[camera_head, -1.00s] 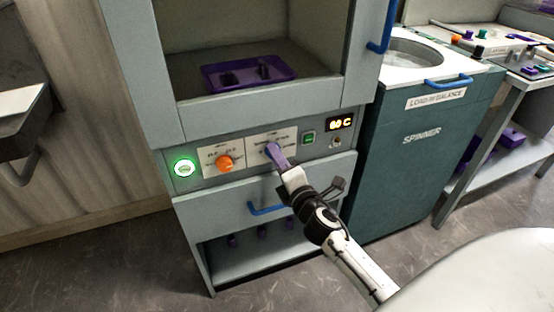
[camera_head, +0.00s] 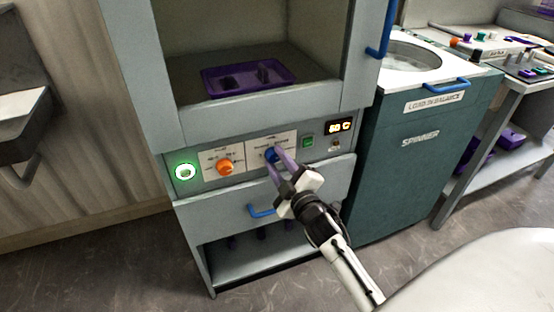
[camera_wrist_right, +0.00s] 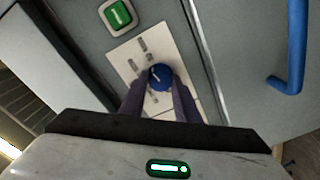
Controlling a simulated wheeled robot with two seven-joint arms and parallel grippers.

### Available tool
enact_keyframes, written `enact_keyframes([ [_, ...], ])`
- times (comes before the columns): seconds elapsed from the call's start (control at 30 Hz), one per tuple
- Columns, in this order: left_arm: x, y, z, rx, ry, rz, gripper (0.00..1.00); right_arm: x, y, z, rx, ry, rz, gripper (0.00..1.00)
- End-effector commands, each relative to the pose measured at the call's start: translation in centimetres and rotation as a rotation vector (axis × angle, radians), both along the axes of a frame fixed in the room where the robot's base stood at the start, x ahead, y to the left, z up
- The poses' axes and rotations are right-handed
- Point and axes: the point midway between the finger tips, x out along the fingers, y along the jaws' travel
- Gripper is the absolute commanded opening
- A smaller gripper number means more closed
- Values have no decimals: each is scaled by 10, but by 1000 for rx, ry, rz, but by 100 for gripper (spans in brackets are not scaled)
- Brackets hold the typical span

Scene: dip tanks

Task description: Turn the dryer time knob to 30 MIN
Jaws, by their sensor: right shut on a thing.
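The blue time knob (camera_head: 271,155) sits on a white label plate (camera_head: 285,139) on the dryer's control panel. My right gripper (camera_head: 278,163) reaches it from below right, with its purple fingers at the knob's sides. In the right wrist view the same knob (camera_wrist_right: 160,77) shows between the two fingers (camera_wrist_right: 160,92), which are shut on it. A pale pointer mark on the knob is visible, but the plate's lettering is too small to read. My left gripper is out of view.
An orange knob (camera_head: 225,167) and a lit green ring button (camera_head: 186,171) are left of the blue knob. A green switch (camera_head: 308,141) and a display (camera_head: 339,127) are to its right. A blue drawer handle (camera_head: 262,210) is below. The spinner (camera_head: 420,140) stands at right.

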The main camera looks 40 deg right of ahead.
Motion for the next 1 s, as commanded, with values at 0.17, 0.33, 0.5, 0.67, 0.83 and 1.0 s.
enact_keyframes([
  [0.17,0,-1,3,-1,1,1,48,0,0,0,95,-20,0,7],
  [0.33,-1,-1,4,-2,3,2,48,0,0,-1,150,-33,0,7],
  [0.5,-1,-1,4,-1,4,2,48,0,0,-1,177,-40,0,7],
  [0.67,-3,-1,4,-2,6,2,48,0,0,-1,184,-41,0,7],
  [0.83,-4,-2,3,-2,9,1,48,0,1,-2,184,-41,0,7],
  [1.0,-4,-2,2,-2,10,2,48,0,1,-1,184,-41,0,42],
])
